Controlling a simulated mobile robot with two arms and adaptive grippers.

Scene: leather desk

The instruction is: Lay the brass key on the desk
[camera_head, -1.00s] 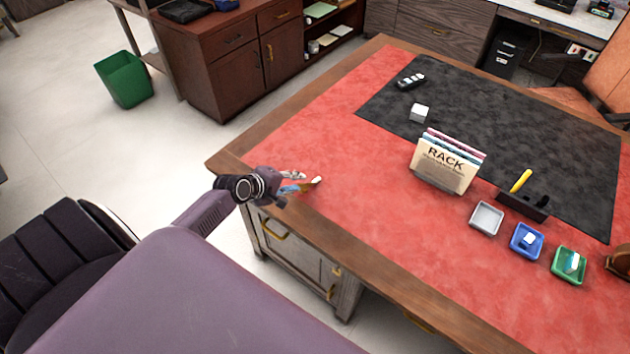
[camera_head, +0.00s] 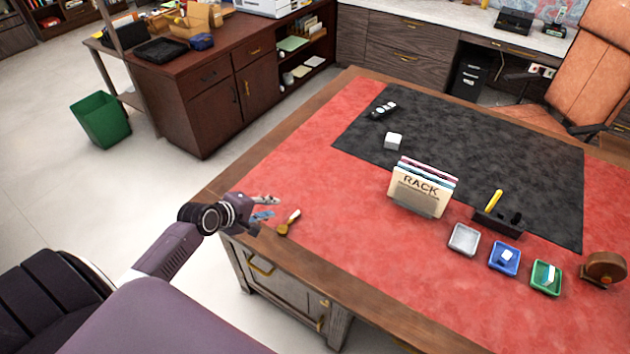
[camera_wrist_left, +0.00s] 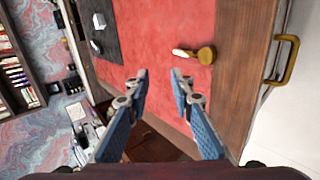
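A small brass-coloured piece with a pale end (camera_head: 288,223) lies on the red leather near the desk's left wooden edge; it is the only brass loose item I see and may be the key, though its shape is too small to tell. It also shows in the left wrist view (camera_wrist_left: 206,55), right of the fingers. My left gripper (camera_head: 268,207) is just left of it, apart from it. In the left wrist view the gripper (camera_wrist_left: 160,80) is open with nothing between its blue fingers. The desk (camera_head: 330,240) has a red top with a wooden border. My right gripper is out of view.
A black mat (camera_head: 470,155) bears a white cube (camera_head: 393,141) and a dark remote-like item (camera_head: 383,110). A card rack (camera_head: 420,190), a pen holder (camera_head: 497,220), grey, blue and green trays, and a brown tape dispenser (camera_head: 604,268) stand to the right. The red front area is clear.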

